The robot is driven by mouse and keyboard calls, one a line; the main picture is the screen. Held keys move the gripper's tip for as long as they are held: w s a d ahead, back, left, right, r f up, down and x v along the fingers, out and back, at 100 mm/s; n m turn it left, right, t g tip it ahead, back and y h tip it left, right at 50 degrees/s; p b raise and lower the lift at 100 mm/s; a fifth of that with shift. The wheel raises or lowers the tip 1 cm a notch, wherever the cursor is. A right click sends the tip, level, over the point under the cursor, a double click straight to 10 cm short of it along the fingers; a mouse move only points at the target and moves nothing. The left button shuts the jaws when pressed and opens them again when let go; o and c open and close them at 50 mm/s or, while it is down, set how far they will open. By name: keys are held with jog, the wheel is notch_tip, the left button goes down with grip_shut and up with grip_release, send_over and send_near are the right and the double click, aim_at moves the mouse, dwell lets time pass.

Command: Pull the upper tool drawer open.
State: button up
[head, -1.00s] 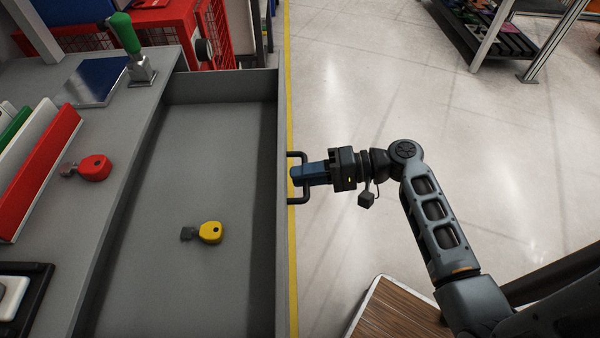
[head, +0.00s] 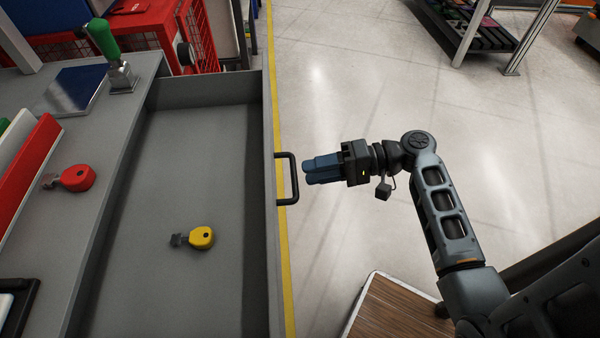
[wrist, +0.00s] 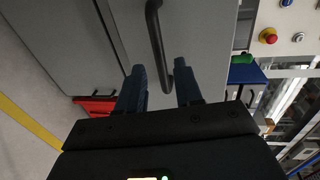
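The upper tool drawer (head: 262,105) stands pulled far out from under the grey worktop in the head view. A key with a yellow head (head: 201,238) lies on its floor. Its black bar handle (head: 292,178) is on the front face, and the handle also shows in the wrist view (wrist: 158,40). My gripper (head: 308,170) is just right of the handle, apart from it, with its blue fingers pointing at the drawer front. In the wrist view the two fingers (wrist: 162,84) are spread with a gap between them and nothing held.
On the worktop (head: 105,150) are a key with a red head (head: 76,178), a green-handled lever (head: 106,48) and a red binder-like object (head: 30,170). Open floor (head: 370,80) lies right of the drawer. A wood-topped surface (head: 400,310) is below my arm.

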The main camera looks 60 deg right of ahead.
jog(key=shift+v, duration=1.3)
